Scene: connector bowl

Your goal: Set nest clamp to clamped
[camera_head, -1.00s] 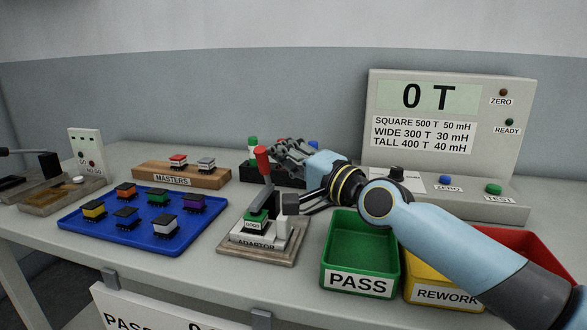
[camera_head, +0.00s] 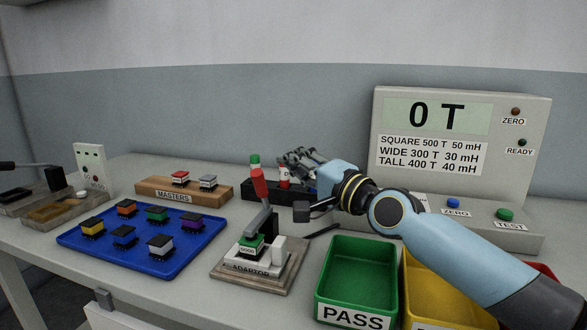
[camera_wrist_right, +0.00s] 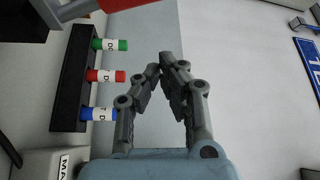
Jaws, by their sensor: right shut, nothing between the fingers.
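The nest clamp stands on the adaptor block (camera_head: 259,266), with its red handle (camera_head: 259,183) pointing up and leaning slightly. A red piece (camera_wrist_right: 95,5) crosses the top left of that view. My left gripper is not in view.
Behind the handle is a black rack (camera_head: 262,189) with coloured cylinders. A blue tray (camera_head: 143,239) of small parts lies left. The green PASS bin (camera_head: 358,270) and yellow bin (camera_head: 440,290) stand right. The tester (camera_head: 456,155) reads 0 T.

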